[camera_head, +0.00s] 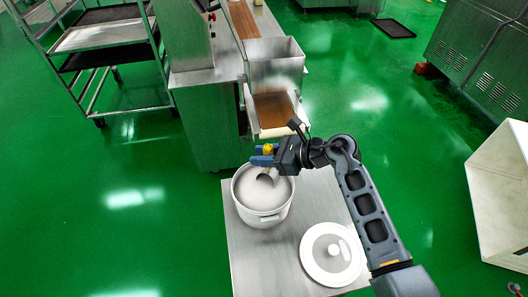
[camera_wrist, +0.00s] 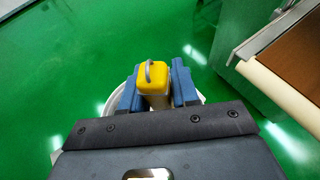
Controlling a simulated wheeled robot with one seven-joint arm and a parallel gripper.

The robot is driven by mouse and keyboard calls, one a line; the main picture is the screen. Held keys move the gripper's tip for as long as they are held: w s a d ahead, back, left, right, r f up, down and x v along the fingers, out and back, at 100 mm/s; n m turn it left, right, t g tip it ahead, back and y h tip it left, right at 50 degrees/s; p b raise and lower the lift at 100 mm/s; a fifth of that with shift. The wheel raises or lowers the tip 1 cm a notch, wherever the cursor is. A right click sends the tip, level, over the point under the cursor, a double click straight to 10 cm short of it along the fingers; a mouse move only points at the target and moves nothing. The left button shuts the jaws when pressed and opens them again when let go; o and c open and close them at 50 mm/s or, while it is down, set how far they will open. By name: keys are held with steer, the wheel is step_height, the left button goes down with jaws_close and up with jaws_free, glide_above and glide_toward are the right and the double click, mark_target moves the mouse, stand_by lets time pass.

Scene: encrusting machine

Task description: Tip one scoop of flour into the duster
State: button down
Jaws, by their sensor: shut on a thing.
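My gripper (camera_head: 263,155) has blue fingers and is shut on the yellow handle of the scoop (camera_head: 268,178). The scoop's grey bowl hangs below the fingers, over or in the white flour in the round pot (camera_head: 262,218); I cannot tell if it touches the flour or how full it is. In the wrist view the yellow handle of the scoop (camera_wrist: 153,76) sits between the two fingers of my gripper (camera_wrist: 156,88), with the pot's rim partly hidden behind. An open-topped metal box (camera_head: 275,66), seemingly the duster, stands over the machine's conveyor beyond the pot.
The pot stands on a small metal table (camera_head: 243,262) with a round white lid (camera_head: 331,253) to its right. The encrusting machine (camera_head: 207,118) is behind the table. A tray rack (camera_head: 97,45) stands at left, and a white bin (camera_head: 500,185) at right. Green floor is open at left.

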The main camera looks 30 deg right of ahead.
steer(key=shift+s+a+f+b, duration=0.1)
steer(key=shift+a+f+b, duration=0.05)
steer(key=shift+f+b, duration=0.65)
steer(key=shift+s+a+f+b, duration=0.1)
steer(key=shift+f+b, duration=0.5)
steer(key=shift+f, duration=0.35)
steer(key=shift+s+a+p, duration=0.7)
steer(key=shift+s+a, duration=0.6)
steer(key=shift+a, duration=0.9)
steer(key=m+y+b, duration=0.2)
steer(key=m+y, duration=0.1)
steer(key=m, duration=0.1)
glide_above(262, 183)
steer(key=shift+f+g, duration=0.3)
steer(key=shift+f, duration=0.45)
steer(key=w+d+m+y+b, duration=0.1)
steer(key=m, duration=0.1)
steer(key=w+d+m+y+b, duration=0.1)
steer(key=d+m, duration=0.1)
steer(key=shift+w+d+r+y, duration=0.1)
steer(key=shift+d+y, duration=0.15)
steer(key=shift+y, duration=0.05)
step_height(262, 183, up, 8)
steer(key=w+d+m+p, duration=0.1)
steer(key=p, duration=0.3)
steer(key=shift+d+f+m+y, duration=0.25)
steer(key=shift+m+y, duration=0.15)
